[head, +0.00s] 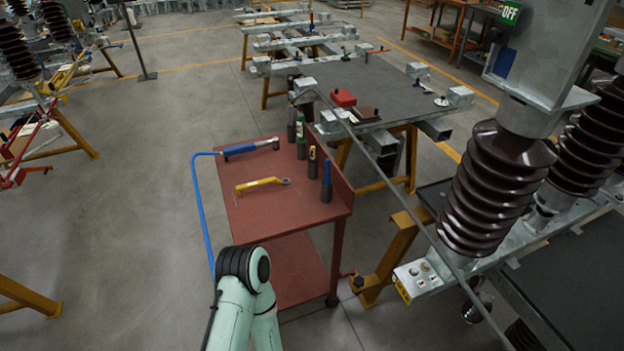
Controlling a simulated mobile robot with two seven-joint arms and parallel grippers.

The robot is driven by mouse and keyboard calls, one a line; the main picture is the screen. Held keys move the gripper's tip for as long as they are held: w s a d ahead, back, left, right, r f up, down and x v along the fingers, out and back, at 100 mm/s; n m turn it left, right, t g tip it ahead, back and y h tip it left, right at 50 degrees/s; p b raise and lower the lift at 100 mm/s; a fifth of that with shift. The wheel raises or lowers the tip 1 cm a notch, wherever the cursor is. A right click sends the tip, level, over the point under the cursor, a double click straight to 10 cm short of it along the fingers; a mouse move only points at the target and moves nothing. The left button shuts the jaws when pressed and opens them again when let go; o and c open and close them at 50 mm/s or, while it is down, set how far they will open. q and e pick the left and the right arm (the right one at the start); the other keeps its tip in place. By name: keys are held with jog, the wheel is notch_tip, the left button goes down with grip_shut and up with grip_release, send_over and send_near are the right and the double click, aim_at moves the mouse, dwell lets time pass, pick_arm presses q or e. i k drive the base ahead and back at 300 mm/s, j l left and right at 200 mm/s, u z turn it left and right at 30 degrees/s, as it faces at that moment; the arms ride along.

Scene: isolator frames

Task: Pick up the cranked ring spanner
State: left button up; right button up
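A yellow spanner (257,185) lies flat on the top of a red cart (275,214). Its ring end points right and its handle points left. A pale green arm link of mine with a black joint rises from the bottom edge, in front of the cart's near left corner. Neither of my grippers shows in the head view, and nothing is seen touching the spanner.
A blue power tool (240,150) with a blue hose (197,205) lies at the cart's back. Several upright cylindrical tools, one with a blue top (326,181), stand along its right side. Brown ribbed insulators (492,195) stand at right. Floor left of the cart is clear.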

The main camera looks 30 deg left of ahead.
aim_at(272, 179)
jog(key=j+z, duration=0.55)
jog(key=z, duration=0.2)
jog(key=k+j+z, duration=0.1)
jog(key=j+z, duration=0.15)
jog(key=z, duration=0.15)
jog(key=k+j+z, duration=0.3)
jog(key=j, duration=0.2)
jog(key=k+j+z, duration=0.3)
jog(key=j, duration=0.15)
jog(key=k+j+z, duration=0.15)
jog(key=k+j, duration=0.55)
jog(key=j, duration=0.1)
